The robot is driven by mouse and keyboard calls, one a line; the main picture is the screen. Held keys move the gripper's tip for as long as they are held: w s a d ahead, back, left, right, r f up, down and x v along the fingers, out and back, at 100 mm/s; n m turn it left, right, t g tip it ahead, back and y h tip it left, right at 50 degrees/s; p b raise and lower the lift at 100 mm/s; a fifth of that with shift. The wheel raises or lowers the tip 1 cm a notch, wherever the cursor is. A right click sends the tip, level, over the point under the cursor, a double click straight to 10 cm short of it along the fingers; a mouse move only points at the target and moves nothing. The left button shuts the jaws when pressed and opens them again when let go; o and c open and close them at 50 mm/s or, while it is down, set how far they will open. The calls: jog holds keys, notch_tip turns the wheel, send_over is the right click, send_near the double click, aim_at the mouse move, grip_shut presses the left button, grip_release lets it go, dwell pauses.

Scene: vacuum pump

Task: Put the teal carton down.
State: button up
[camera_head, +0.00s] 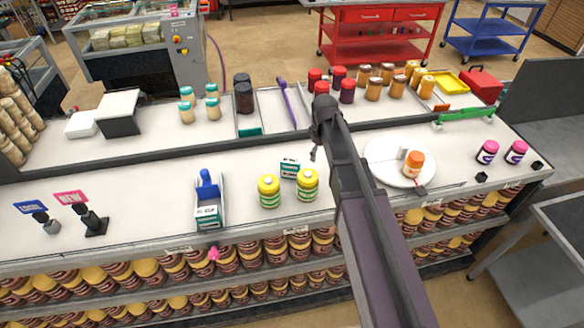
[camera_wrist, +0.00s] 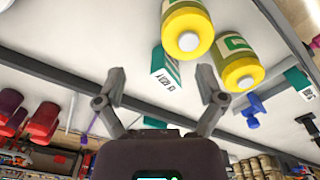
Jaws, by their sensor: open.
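A teal and white carton (camera_head: 290,167) stands upright on the white counter, just behind two yellow-lidded jars. In the wrist view the carton (camera_wrist: 166,72) appears between and beyond my fingertips. My gripper (camera_wrist: 162,84) is open, with a finger on either side of the carton in the picture and no visible contact. In the head view my arm hides most of the gripper.
Two yellow jars (camera_head: 269,191) (camera_head: 307,184) stand close in front of the carton. A white plate (camera_head: 373,165) with an orange jar (camera_head: 413,164) lies right of my arm. A raised shelf edge (camera_head: 150,155) runs behind. Counter between scoop and black sign stands (camera_head: 95,218) is clear.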

aim_at(290, 160)
jog(key=w+a+n, duration=0.6)
jog(key=w+a, duration=0.1)
jog(key=a, duration=0.3)
jog(key=shift+w+a, duration=0.15)
jog(key=shift+w, duration=0.25)
jog(key=shift+f, duration=0.1)
notch_tip(290, 160, down, 8)
jog(key=b, duration=0.8)
jog(key=shift+f+b, duration=0.25)
jog(key=shift+b, duration=0.1)
jog(key=shift+s+f+b, duration=0.15)
jog(key=shift+f+b, duration=2.45)
grip_shut()
